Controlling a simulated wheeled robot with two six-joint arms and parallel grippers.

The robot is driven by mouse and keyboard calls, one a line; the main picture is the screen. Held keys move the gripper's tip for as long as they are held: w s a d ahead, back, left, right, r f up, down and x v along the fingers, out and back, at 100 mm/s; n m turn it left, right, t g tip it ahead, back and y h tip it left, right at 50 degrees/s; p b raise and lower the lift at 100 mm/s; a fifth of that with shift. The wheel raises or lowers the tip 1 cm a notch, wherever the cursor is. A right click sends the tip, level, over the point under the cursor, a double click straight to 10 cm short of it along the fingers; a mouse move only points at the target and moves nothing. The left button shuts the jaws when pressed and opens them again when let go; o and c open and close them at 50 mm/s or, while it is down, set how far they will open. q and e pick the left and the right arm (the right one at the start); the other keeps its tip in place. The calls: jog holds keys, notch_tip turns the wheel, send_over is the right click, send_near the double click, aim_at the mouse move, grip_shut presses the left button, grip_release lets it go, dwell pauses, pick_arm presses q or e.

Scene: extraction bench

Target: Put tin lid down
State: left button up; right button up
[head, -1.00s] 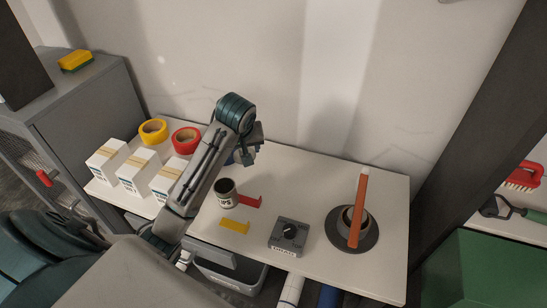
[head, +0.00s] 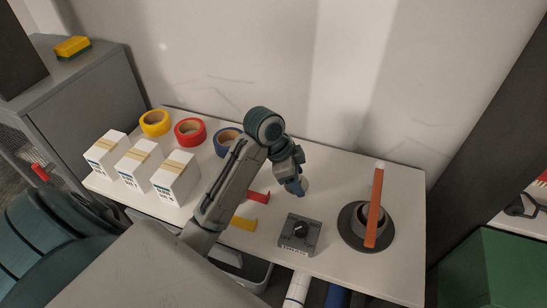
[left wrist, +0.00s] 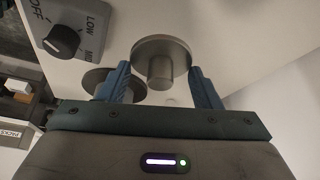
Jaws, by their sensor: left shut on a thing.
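The tin lid (left wrist: 175,48) is a grey metal disc with a round knob. My left gripper (left wrist: 160,88) is shut on its knob, with a blue finger on each side. In the head view the left gripper (head: 294,187) is above the bench, behind the dial box, and the pale lid (head: 305,185) shows only in part. The lid looks held above the white bench top (head: 335,183). The tin is hidden in the head view now, likely behind my left arm. My right gripper is out of view.
The dial box (head: 299,234) stands close in front of the lid. An orange bar (head: 375,205) rises from a dark round base to the right. Red (head: 258,196) and yellow (head: 243,223) pieces lie near my arm. White boxes (head: 175,180) and tape rolls (head: 190,131) stand left.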

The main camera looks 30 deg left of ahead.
pick_arm(q)
jog(key=shift+w+a+r, duration=0.1)
jog(key=shift+a, duration=0.05)
jog(key=w+a+p, duration=0.1)
jog(key=w+a, duration=0.1)
jog(key=a, duration=0.2)
jog(key=w+a+f+p, duration=0.1)
jog(key=w+a+p, duration=0.1)
jog(key=w+a, duration=0.1)
jog(key=w+a+p, duration=0.2)
jog(key=w+a, duration=0.1)
jog(key=a, duration=0.2)
jog(key=shift+w+a+f, duration=0.15)
jog(key=shift+a+f, duration=0.05)
jog(key=shift+f, duration=0.05)
jog(key=f+p, duration=0.2)
jog(key=shift+w+a+f+p, duration=0.15)
jog(key=shift+a+f+p, duration=0.1)
jog(key=shift+f+p, duration=0.1)
jog(key=shift+f, duration=0.65)
jog(key=o, duration=0.9)
jog(key=shift+o, duration=0.2)
